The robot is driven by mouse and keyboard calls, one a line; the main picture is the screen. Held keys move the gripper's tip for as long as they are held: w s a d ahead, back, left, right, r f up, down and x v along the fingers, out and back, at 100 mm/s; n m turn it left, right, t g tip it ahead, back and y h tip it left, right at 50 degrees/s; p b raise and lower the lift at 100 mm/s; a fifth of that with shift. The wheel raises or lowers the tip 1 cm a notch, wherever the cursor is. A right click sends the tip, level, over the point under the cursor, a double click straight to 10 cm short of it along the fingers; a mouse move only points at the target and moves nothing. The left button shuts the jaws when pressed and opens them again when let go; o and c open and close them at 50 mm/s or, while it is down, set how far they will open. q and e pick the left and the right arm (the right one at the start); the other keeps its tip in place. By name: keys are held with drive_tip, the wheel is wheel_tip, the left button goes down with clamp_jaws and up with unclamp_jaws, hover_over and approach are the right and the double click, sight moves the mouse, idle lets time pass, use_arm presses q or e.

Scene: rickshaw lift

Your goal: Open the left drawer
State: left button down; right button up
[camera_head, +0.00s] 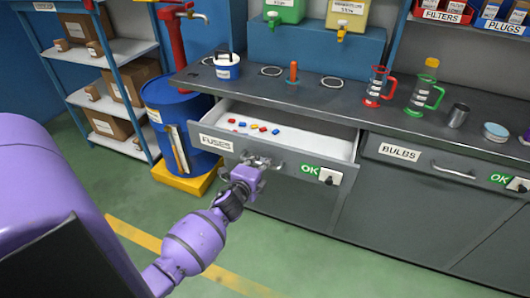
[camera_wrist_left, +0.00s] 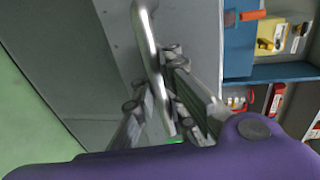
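The left drawer (camera_head: 228,148), labelled FUSES, is grey and stands pulled out from under the counter. Several small red, blue and yellow pieces (camera_head: 252,127) lie on its white inside. My left gripper (camera_head: 262,163) is at the drawer's front, on its metal handle. In the left wrist view the handle (camera_wrist_left: 151,50) runs between the two fingers of the gripper (camera_wrist_left: 160,95), which are closed in around it; finger contact is partly hidden. My right gripper is in neither view.
The BULBS drawer (camera_head: 400,175) to the right is shut. A blue barrel (camera_head: 180,115) on a yellow base stands left of the open drawer. Measuring cylinders (camera_head: 425,95) and a metal cup (camera_head: 458,115) stand on the counter. The green floor in front is clear.

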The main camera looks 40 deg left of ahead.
use_arm(q)
drive_tip(key=p+v, duration=0.1)
drive_tip(key=v, duration=0.3)
drive_tip(key=shift+s+f, duration=0.1)
drive_tip(key=shift+s, duration=0.15)
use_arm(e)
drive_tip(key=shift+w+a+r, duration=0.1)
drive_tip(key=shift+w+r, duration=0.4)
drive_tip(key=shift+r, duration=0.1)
